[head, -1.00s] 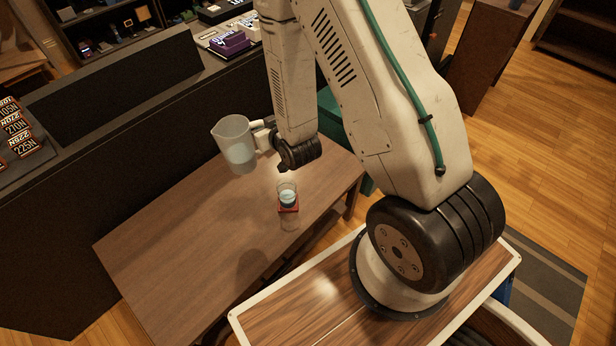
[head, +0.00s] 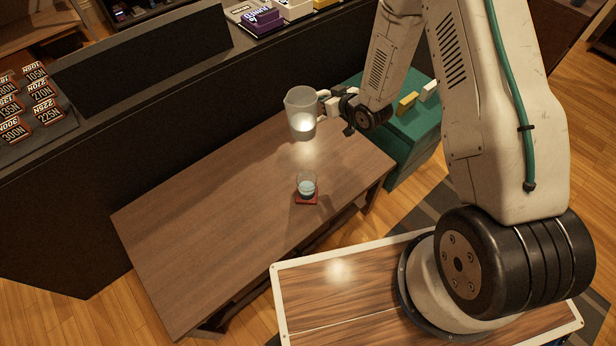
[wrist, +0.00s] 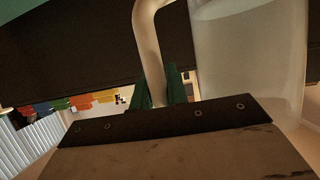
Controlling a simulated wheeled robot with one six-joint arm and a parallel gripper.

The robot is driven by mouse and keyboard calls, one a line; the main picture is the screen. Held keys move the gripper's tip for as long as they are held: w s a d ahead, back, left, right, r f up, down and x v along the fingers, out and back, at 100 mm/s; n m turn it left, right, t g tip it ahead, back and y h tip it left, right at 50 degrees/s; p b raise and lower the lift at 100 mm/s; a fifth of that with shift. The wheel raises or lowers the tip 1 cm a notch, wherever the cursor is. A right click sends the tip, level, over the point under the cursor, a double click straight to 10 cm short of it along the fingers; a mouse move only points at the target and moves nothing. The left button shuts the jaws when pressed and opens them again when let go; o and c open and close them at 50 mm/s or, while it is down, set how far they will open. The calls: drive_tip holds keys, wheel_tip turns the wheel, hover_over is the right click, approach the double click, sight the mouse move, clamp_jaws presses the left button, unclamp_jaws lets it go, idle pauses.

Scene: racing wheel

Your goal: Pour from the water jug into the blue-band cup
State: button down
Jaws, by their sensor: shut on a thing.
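My gripper (head: 328,98) is shut on the handle of the clear water jug (head: 302,110). The jug is upright, or nearly so, above the brown table, with water in its lower part. In the wrist view the green fingers (wrist: 165,92) close on the pale handle, and the jug wall (wrist: 250,65) fills the upper right. The cup (head: 307,185), small and clear with a pale blue zone, stands upright on a red coaster (head: 307,199). In the picture it is below the jug, apart from it. I cannot tell whether the blue is a band or water.
The brown table (head: 200,240) is otherwise bare. A dark counter (head: 150,140) runs behind it, with number tags (head: 40,100) at left and boxes (head: 262,20) on top. A teal cabinet (head: 410,125) stands close behind my arm at the right.

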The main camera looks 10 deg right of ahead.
drive_tip(key=w+d+f+n+g+y, duration=0.1)
drive_tip(key=w+f+n+g+y, duration=0.2)
drive_tip(key=f+n+g+y, duration=0.4)
wheel_tip(320, 180, down, 8)
drive_tip(key=shift+w+d+r+n, duration=0.15)
drive_tip(key=shift+d+r+n, duration=0.1)
drive_tip(key=shift+n, duration=0.65)
